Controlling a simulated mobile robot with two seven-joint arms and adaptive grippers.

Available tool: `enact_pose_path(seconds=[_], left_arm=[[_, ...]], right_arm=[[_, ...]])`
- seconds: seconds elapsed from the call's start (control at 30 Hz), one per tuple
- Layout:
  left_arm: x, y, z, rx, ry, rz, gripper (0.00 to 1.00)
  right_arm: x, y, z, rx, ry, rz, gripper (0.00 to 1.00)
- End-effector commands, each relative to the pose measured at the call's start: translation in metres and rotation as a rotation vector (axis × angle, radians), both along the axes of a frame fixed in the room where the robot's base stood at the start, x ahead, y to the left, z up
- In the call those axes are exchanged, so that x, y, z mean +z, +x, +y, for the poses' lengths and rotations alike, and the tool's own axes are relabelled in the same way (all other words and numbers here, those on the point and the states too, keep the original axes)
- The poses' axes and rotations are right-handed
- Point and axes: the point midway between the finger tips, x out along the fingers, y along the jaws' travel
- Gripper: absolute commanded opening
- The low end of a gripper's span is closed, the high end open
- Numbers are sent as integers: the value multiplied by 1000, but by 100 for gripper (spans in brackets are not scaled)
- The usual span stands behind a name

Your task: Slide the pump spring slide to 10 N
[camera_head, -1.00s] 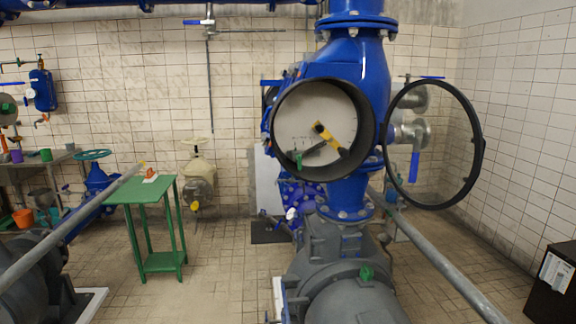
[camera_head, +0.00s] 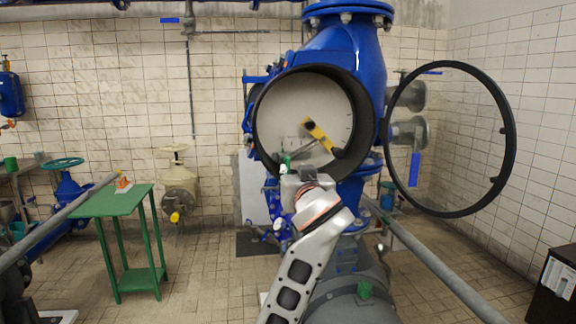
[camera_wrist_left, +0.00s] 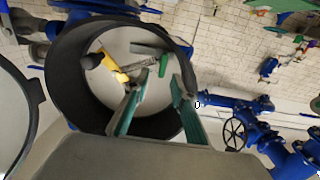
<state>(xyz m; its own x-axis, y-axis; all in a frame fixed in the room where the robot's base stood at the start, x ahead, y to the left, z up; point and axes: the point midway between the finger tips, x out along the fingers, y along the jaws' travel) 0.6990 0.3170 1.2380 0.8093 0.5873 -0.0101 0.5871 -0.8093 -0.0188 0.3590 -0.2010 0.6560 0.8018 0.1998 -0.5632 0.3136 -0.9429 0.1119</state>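The pump spring slide (camera_wrist_left: 142,64) is a grey bar with a green tab (camera_wrist_left: 163,66) at one end, inside a round black-rimmed housing with a pale face. A yellow lever (camera_head: 318,134) with a black end crosses the face; it also shows in the left wrist view (camera_wrist_left: 113,70). My left gripper (camera_head: 296,172) is at the lower front of the housing. In the left wrist view its two teal fingers (camera_wrist_left: 156,90) are apart and empty, with the green tab just beyond and between the tips. Scale marks are too small to read. My right gripper is out of view.
The housing's round glass cover (camera_head: 450,140) stands swung open to the right. A grey railing (camera_head: 430,255) runs below it. A green table (camera_head: 112,202) stands at left, and a dark box (camera_head: 556,285) at lower right.

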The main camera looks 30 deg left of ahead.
Motion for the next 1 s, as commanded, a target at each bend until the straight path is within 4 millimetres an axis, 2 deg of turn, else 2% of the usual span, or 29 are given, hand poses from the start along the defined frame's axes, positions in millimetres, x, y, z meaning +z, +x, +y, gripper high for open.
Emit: enact_pose_path(seconds=[0.07, 0.17, 0.63, 1.0], left_arm=[[10, -2, 2, 15, -7, -16, 25], [14, 2, 8, 23, -7, -22, 25], [14, 53, 45, 21, -6, -20, 25], [12, 59, 49, 19, -9, -19, 25]], right_arm=[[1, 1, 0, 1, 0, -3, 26], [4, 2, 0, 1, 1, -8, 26], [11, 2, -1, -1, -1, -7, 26], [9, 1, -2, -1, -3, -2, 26]])
